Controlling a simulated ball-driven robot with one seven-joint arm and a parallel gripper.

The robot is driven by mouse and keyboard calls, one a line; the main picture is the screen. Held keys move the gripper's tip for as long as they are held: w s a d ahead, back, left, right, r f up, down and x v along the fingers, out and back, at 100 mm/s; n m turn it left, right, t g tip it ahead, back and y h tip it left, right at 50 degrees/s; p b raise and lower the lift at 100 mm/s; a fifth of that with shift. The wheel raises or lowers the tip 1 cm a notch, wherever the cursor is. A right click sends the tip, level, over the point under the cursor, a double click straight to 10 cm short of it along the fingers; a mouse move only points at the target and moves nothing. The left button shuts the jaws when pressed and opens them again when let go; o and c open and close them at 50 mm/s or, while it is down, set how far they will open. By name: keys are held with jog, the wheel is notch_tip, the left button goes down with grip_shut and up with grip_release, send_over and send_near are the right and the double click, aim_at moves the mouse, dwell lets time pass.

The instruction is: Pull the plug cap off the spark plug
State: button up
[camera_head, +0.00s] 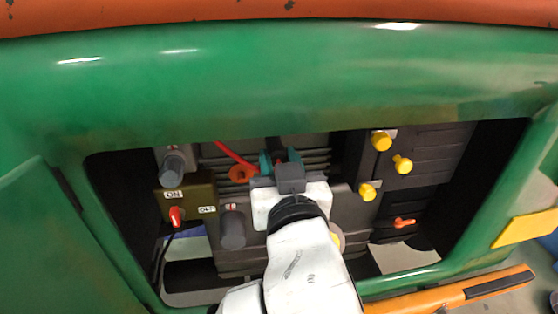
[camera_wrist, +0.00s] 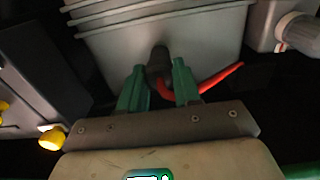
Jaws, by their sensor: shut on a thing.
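The plug cap (camera_wrist: 158,64) is a dark stub between my fingers in the wrist view, with a red lead (camera_wrist: 220,76) running off to the right. The lead also shows in the head view (camera_head: 233,154), left of my gripper. My gripper (camera_head: 279,158) has its teal fingers inside the engine opening, against the finned engine block. In the wrist view the gripper (camera_wrist: 160,85) is shut on the cap. The cap's far end meets the grey block (camera_wrist: 170,30). The spark plug is hidden, so I cannot tell whether the cap is seated on it.
A green frame (camera_head: 290,75) surrounds the opening. A switch box (camera_head: 188,200) with a red lever is farther left. Yellow knobs (camera_head: 381,141) stick out on the right. An orange bar (camera_head: 450,296) lies below right.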

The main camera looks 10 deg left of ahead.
aim_at(278, 161)
jog(key=shift+s, duration=0.1)
jog(key=shift+v, duration=1.95)
